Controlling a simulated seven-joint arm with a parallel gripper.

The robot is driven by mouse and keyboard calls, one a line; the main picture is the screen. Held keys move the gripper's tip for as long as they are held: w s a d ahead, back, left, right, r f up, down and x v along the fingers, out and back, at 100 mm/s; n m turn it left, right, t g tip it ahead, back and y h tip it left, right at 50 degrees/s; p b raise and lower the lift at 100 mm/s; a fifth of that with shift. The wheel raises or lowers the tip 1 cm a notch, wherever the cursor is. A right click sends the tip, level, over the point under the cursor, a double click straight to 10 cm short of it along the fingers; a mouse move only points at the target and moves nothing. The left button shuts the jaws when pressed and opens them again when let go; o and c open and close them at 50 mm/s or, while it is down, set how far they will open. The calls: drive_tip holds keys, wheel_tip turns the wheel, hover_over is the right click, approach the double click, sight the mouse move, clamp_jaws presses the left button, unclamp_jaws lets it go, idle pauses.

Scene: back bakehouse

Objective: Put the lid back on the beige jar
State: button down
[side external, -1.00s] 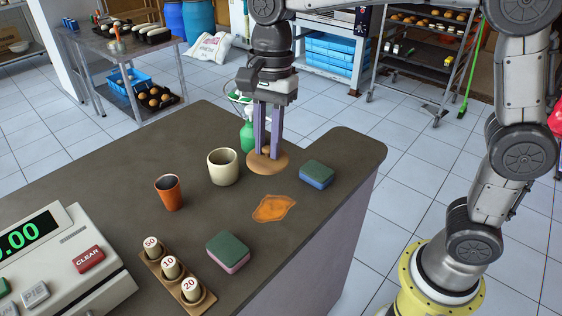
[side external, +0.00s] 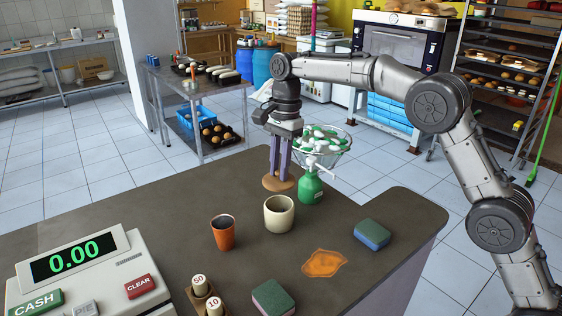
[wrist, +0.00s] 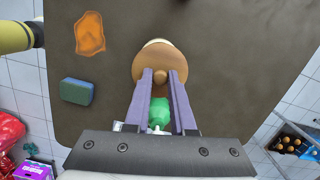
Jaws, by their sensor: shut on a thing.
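The beige jar (side external: 279,216) stands open and upright on the dark counter, its mouth uncovered in the side view. The lid (side external: 270,184) is a round brown disc with a knob. My gripper (side external: 279,177) points down, shut on the lid's knob, and holds the lid roughly level behind the jar in the side view, apart from its rim. In the wrist view the lid (wrist: 147,62) is below the fingertips (wrist: 160,77) and hides most of the jar (wrist: 157,42); only a pale edge shows beyond it. I cannot tell the exact height.
A green bottle (side external: 311,189) stands close to the right of the lid, before a wire basket (side external: 322,150). An orange cup (side external: 223,234) stands left of the jar. A blue sponge (side external: 372,236), an orange spill (side external: 324,263) and a green-topped sponge (side external: 272,298) lie nearer.

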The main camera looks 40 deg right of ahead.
drive_tip(key=shift+f, duration=2.95)
drive_tip(key=shift+f, duration=0.2)
drive_tip(key=shift+c, duration=1)
unclamp_jaws()
drive_tip(key=shift+r, duration=3.5)
clamp_jaws()
